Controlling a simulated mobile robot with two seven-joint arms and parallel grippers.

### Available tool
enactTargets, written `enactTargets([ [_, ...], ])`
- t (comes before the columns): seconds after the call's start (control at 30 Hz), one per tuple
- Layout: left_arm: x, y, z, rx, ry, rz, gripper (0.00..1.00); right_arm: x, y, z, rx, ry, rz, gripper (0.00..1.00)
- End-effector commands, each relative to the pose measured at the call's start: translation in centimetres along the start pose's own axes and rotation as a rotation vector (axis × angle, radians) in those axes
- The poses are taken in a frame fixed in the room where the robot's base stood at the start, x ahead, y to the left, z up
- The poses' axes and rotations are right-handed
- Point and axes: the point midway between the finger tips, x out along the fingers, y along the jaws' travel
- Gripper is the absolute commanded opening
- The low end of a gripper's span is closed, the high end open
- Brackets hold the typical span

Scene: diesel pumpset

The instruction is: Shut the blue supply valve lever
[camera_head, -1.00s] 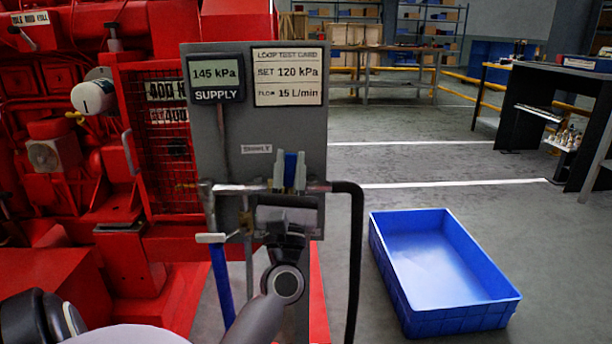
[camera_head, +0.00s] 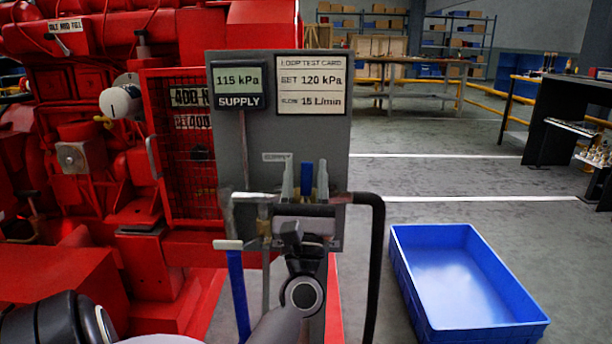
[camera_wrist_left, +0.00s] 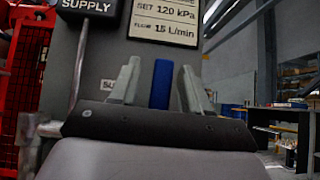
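The blue supply valve lever (camera_head: 307,176) stands upright on the pipe at the front of the grey panel (camera_head: 230,140). My left gripper (camera_head: 305,180) is in front of the panel with its pale fingers pointing up, one on each side of the lever. In the left wrist view the blue lever (camera_wrist_left: 162,83) stands between the fingers (camera_wrist_left: 160,82), with a narrow gap on each side. The gripper is open around it. The gripper body hides the lever's base and the valve. The supply display (camera_head: 238,84) reads 115 kPa. My right gripper is not in view.
A test card (camera_head: 311,85) reads SET 120 kPa. A black hose (camera_head: 376,260) hangs right of the gripper, and a blue-handled part (camera_head: 238,290) hangs left. The red pumpset (camera_head: 90,180) fills the left. An empty blue crate (camera_head: 400,270) lies on the floor at right.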

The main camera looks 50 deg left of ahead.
Motion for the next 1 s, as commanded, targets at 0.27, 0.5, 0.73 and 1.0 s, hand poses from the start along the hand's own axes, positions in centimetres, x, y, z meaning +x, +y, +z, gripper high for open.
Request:
enactTargets([
  [0.27, -1.2, -0.1, -0.1, 0.002, 0.002, -0.004, 0.47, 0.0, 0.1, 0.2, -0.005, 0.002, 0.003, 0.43],
  [0.5, -4.8, 0.0, -0.1, 0.002, 0.003, -0.004, 0.47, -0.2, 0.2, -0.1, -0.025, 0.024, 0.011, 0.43],
  [0.73, -7.0, 0.0, 0.0, 0.001, 0.001, -0.002, 0.47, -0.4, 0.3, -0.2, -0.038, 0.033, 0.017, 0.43],
  [1.0, -7.2, 0.0, 0.0, 0.0, -0.001, 0.0, 0.47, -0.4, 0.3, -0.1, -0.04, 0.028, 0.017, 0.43],
])
